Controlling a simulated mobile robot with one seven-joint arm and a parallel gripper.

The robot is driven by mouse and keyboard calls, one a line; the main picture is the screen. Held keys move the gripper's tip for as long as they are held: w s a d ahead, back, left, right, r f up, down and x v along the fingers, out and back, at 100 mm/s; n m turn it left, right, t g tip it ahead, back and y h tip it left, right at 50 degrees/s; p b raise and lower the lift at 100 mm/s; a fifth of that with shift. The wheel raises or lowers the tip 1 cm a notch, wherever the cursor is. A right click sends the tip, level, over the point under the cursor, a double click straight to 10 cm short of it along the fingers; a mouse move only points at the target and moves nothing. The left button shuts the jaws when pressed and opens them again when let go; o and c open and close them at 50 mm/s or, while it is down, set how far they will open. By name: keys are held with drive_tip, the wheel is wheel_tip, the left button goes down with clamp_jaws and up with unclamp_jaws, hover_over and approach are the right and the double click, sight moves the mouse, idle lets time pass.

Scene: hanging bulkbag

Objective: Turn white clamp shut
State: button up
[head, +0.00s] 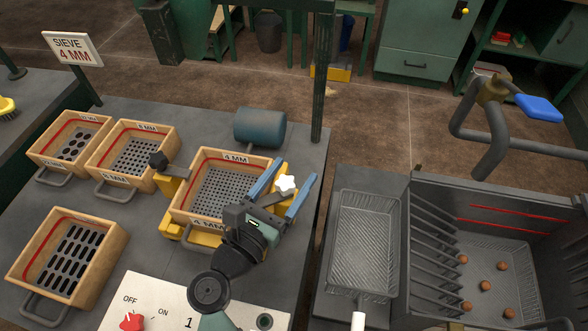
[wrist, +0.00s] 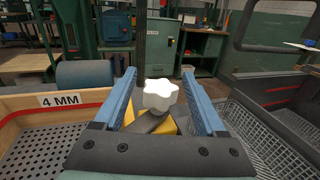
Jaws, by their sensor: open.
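The white clamp (head: 286,183) is a star-shaped knob on a dark arm on a yellow bracket, at the right side of the 4 MM sieve (head: 180,206). In the wrist view the white knob (wrist: 160,94) stands between my two blue fingers, with a gap on each side. My gripper (head: 285,185) is open around the knob and does not visibly touch it. A black clamp knob (head: 158,160) sits on a yellow bracket at the sieve's left side. The lower part of the white clamp is partly hidden by my gripper in the wrist view.
A blue-grey cylinder (head: 260,128) stands behind the sieve. A green post (head: 322,90) rises at the table's back right. Other wooden sieves (head: 65,255) lie to the left. A white switch panel (head: 150,300) is in front. A wire tray (head: 362,240) is to the right.

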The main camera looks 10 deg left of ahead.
drive_tip(key=b+v, duration=0.1)
drive_tip(key=v, duration=0.9)
drive_tip(key=shift+s+a, duration=0.2)
drive_tip(key=shift+s, duration=0.4)
